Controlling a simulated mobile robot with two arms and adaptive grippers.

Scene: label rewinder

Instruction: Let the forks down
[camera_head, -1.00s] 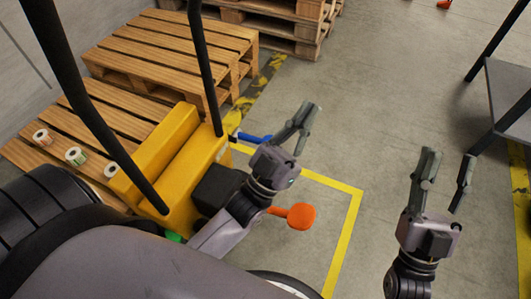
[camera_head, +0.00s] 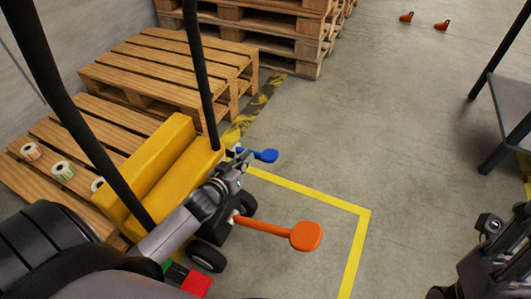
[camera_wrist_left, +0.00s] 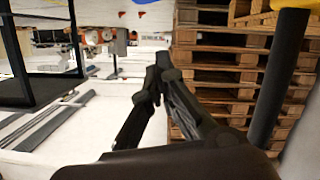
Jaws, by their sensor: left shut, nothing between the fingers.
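The yellow pallet stacker (camera_head: 175,170) stands at the left with black upright bars. A blue pedal (camera_head: 265,155) sticks out at its far end, an orange pedal (camera_head: 305,236) at its near side, and a red pedal (camera_head: 196,284) lower down. The forks cannot be made out. My left gripper (camera_head: 240,168) is over the stacker's side, just short of the blue pedal; whether it touches is unclear. In the left wrist view its fingers (camera_wrist_left: 157,84) are together with nothing between them. My right gripper (camera_head: 500,240) is at the lower right edge, its fingers not clear.
A wooden pallet (camera_head: 50,135) with label rolls (camera_head: 62,171) lies left of the stacker. More pallets (camera_head: 170,70) are stacked behind. A dark table (camera_head: 510,100) stands at the right. The grey floor between, with yellow tape (camera_head: 357,250), is clear.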

